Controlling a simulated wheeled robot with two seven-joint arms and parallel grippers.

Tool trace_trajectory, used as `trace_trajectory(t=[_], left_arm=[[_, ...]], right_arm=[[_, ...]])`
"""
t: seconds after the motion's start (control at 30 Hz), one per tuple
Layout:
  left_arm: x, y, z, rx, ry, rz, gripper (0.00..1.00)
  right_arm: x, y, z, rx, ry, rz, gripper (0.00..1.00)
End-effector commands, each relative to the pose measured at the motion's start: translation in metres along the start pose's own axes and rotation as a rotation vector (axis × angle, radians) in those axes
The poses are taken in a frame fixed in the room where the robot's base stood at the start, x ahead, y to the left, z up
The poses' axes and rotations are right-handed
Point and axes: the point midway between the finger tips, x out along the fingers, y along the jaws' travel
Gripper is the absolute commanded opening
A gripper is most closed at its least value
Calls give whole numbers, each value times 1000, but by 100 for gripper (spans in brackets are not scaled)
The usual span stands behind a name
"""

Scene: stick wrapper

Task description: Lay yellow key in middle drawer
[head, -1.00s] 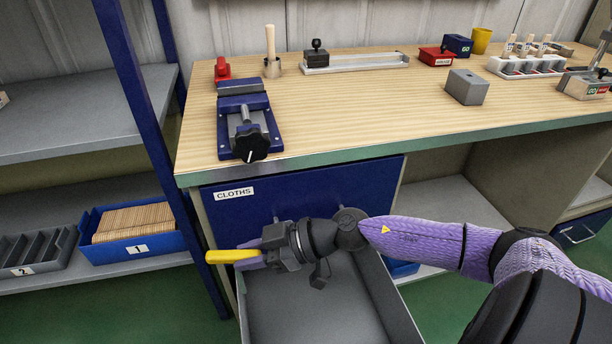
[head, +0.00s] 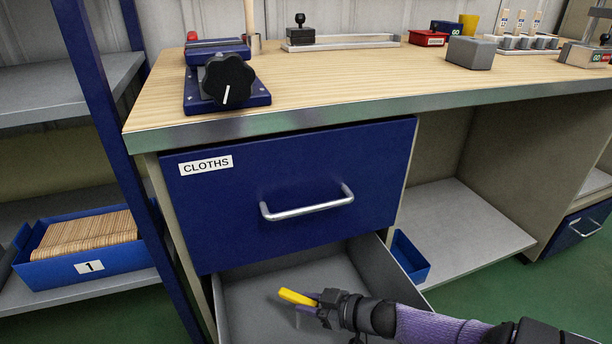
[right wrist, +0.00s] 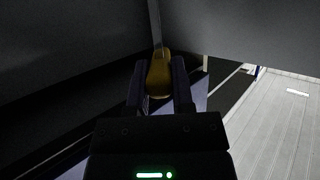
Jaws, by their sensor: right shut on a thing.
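The yellow key (head: 297,297) is held in my right gripper (head: 312,302), which is shut on it. It also shows between the two fingers in the right wrist view (right wrist: 158,76). In the head view, the key and gripper are over the open grey drawer (head: 245,305) below the drawer labelled CLOTHS (head: 290,190). I cannot tell how high the key is above the drawer floor. The drawer's front is outside the head view. My left gripper does not show.
The CLOTHS drawer, with its metal handle (head: 308,205), is shut just above the open drawer. A blue bin (head: 410,258) stands on the shelf to the right. A blue box of wooden sticks (head: 90,240) is on the left shelf. A vise (head: 226,85) sits on the bench.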

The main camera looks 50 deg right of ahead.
Motion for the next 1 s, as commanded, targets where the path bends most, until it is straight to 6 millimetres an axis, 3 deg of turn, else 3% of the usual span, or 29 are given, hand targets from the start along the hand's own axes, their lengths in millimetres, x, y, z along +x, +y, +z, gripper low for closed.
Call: trace_trajectory(t=[0.03,0.17,0.53,0.57,0.7,1.0], left_arm=[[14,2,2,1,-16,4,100],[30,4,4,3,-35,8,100],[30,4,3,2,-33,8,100],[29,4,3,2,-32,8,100],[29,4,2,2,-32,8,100],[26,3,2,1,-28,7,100]], right_arm=[[6,0,19,3,-8,0,0],[14,0,41,2,-7,-1,0],[14,0,39,-1,0,-1,0],[14,0,38,-2,0,-1,33],[14,0,37,-1,1,-1,63],[12,0,33,-2,2,-1,64]])
